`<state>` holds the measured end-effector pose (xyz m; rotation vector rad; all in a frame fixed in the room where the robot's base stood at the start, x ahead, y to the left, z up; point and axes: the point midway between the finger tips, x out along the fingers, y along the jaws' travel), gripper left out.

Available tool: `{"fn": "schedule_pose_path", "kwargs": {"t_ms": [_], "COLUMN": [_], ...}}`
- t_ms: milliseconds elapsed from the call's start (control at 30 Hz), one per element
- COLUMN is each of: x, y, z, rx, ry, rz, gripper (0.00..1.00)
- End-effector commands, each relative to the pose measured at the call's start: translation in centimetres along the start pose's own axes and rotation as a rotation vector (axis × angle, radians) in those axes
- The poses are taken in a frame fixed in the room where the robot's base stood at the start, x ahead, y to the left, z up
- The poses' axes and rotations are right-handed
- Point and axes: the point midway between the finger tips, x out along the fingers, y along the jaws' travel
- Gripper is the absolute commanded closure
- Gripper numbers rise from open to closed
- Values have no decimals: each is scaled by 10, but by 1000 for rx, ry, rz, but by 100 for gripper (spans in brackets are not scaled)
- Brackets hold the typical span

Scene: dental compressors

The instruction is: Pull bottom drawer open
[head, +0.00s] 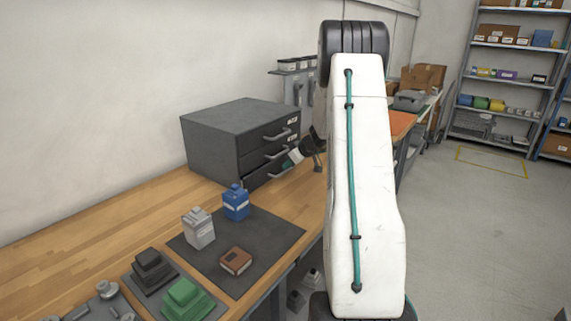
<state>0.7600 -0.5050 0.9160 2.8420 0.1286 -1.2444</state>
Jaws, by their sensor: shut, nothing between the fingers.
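A dark grey drawer cabinet (238,131) stands on the wooden bench against the wall, with several drawers facing right. The bottom drawer (262,180) is at bench level and its pale bar handle (277,173) shows at its front. I cannot tell whether it stands slightly out. My gripper (291,161) is small and partly hidden behind my white arm. It is shut and empty, close to the right end of the bottom drawer's front near the handle. I cannot tell whether it touches the handle.
Green (186,299) and black (152,268) parts lie nearer.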

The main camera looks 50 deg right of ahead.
Motion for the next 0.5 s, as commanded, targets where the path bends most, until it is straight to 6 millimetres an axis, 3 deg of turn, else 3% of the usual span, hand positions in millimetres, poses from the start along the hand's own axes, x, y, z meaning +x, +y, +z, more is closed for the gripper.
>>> {"fn": "schedule_pose_path", "kwargs": {"t_ms": [500], "x": [-81], "y": [-1], "z": [89], "rx": [5], "ry": [-2], "rz": [2], "gripper": [100]}}
